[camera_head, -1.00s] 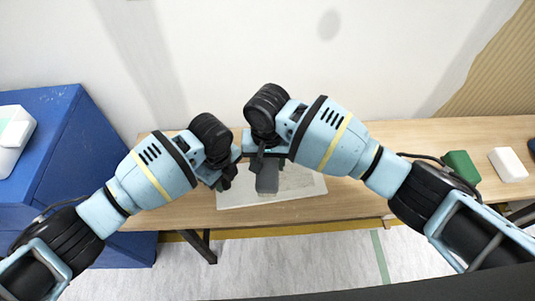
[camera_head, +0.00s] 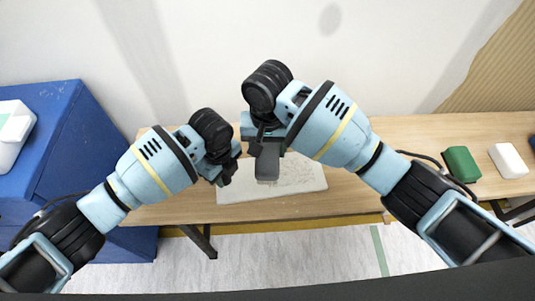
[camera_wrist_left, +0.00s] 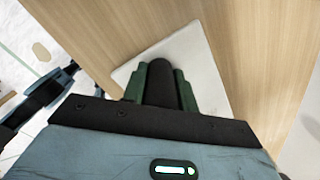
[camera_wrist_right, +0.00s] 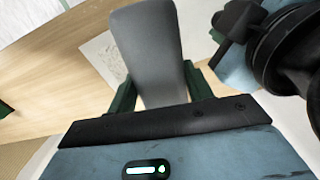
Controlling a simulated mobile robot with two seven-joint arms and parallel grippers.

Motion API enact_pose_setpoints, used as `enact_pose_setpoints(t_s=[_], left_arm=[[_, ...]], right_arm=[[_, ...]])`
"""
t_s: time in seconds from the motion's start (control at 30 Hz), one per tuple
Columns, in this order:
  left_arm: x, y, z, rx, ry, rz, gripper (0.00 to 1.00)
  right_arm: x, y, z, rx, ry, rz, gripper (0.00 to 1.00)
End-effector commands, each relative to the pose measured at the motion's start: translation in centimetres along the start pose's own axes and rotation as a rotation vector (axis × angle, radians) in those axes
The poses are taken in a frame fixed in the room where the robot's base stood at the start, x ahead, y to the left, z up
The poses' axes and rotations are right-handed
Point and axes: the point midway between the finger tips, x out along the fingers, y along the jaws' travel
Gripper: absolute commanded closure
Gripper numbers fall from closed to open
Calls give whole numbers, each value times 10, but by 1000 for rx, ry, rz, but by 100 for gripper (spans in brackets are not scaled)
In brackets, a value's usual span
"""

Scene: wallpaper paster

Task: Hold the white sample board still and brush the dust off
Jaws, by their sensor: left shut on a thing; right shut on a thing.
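The white sample board (camera_head: 305,180) lies flat on the wooden table, with faint grey speckled marks on its top; it also shows in the left wrist view (camera_wrist_left: 198,58). My left gripper (camera_head: 224,176) is at the board's left end. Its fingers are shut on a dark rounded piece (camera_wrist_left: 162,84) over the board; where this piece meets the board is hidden. My right gripper (camera_head: 256,140) is shut on a grey, flat-sided brush (camera_wrist_right: 147,50), also seen in the head view (camera_head: 268,163). The brush is over the board's left half; I cannot tell whether it touches.
A green block (camera_head: 461,164) and a white block (camera_head: 508,161) stand on the table's right part. A blue cabinet (camera_head: 62,135) with a white device (camera_head: 14,135) stands at the left. The wall is behind the table. Both grippers are close together.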

Motion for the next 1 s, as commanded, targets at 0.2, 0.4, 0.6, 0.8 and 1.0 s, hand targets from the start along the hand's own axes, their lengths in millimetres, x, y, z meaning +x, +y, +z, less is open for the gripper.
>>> enact_pose_setpoints(t_s=[0.2, 0.4, 0.6, 0.8, 1.0], left_arm=[[4, 3, -1, 0, 2, 9, 100], [4, 3, -1, 0, 2, 9, 100], [4, 3, -1, 0, 2, 9, 100], [4, 3, -1, 0, 2, 9, 100], [4, 3, -1, 0, 2, 9, 100]], right_arm=[[1, 0, 0, 0, 0, 1, 73], [18, 1, 0, 0, -1, 3, 73], [50, 1, 0, 0, -2, 3, 73], [78, 9, -3, 3, 2, 2, 77], [82, 42, -8, 2, 1, 3, 77]])
